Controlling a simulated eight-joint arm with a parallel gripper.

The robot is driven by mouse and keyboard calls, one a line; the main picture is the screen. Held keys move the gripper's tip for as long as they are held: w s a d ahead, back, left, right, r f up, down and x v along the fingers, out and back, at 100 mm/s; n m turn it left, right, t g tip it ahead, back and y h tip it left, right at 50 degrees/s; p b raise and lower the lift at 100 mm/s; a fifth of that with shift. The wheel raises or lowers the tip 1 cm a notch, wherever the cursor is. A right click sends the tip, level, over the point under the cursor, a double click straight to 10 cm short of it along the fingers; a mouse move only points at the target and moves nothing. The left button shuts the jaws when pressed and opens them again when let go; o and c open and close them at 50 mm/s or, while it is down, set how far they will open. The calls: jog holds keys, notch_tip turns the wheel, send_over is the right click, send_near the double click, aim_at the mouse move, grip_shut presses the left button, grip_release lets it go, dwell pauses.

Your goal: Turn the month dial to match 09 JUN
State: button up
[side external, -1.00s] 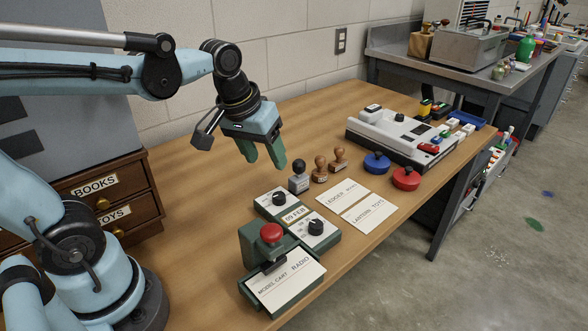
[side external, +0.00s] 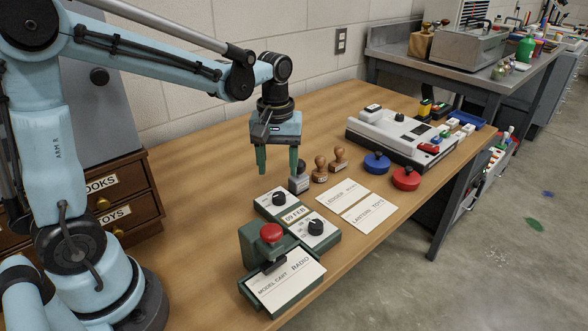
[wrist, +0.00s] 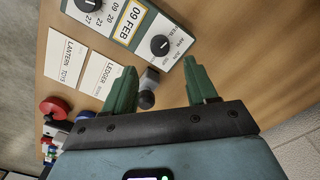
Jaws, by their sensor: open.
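The dater block has a month dial (side external: 279,198) with a black knob at its back end, nearest my gripper. The date window (side external: 296,214) between the dials reads 09 FEB, and it also shows in the wrist view (wrist: 131,22). The day dial (side external: 316,227) is at the front end. In the wrist view the month dial (wrist: 161,45) lies ahead of the fingers, with month labels beside it. My gripper (side external: 277,170) is open and empty, fingers pointing down, above and behind the month dial and apart from it. It also shows in the wrist view (wrist: 160,78).
A black-knobbed stamp (side external: 299,178) stands close beside my right finger. Wooden-handled stamps (side external: 320,169), cards (side external: 343,193), red (side external: 406,178) and blue (side external: 376,162) pads lie to the right. A red-buttoned press (side external: 271,234) stands in front. The table behind is clear.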

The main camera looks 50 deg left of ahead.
aim_at(279, 195)
notch_tip(279, 195, down, 7)
jog(key=shift+f, duration=0.15)
dwell(0.4)
jog(key=c, duration=1.1)
jog(key=shift+o, duration=0.2)
